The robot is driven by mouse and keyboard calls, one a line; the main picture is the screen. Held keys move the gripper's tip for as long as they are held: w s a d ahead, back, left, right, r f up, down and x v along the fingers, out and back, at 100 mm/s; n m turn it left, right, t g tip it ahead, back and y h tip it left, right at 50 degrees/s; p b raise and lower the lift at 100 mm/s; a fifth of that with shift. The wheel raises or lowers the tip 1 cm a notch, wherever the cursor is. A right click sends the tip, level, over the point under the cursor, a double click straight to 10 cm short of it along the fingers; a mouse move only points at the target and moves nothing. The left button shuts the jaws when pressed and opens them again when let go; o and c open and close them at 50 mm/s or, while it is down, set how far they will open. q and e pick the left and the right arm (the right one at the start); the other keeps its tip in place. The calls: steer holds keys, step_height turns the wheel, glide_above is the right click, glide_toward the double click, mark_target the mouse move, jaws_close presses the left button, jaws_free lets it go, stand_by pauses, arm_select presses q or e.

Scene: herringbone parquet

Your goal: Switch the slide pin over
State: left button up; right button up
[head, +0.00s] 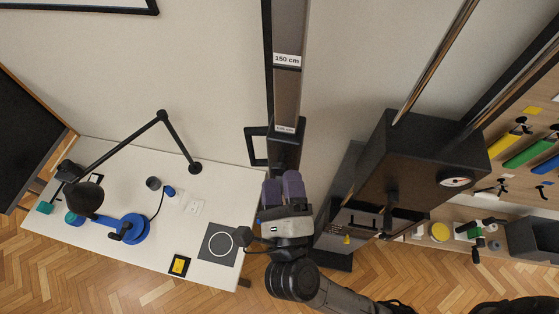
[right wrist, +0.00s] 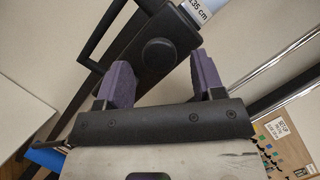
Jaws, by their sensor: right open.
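A black slide block (head: 287,150) sits on the upright grey post (head: 290,30), just below a label reading 135 cm. In the right wrist view a round black knob (right wrist: 158,52), apparently the slide pin, stands on the face of this block. My right gripper (head: 283,184) is open, its purple fingers pointing up at the block from just below it. In the right wrist view the open fingers (right wrist: 161,75) lie to either side of the knob and appear apart from it. The knob is not clear in the head view. My left gripper is not in view.
A white table (head: 140,175) with a black lamp (head: 163,118) and a blue round device (head: 130,228) stands at left. A black box with a dial (head: 425,165) is close at right. A black loop handle (head: 256,146) juts left of the block.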

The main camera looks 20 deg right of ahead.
mark_target(280, 174)
steer(key=shift+p+x, duration=0.4)
steer(key=shift+x, duration=1.3)
steer(key=shift+c, duration=0.3)
jaws_close()
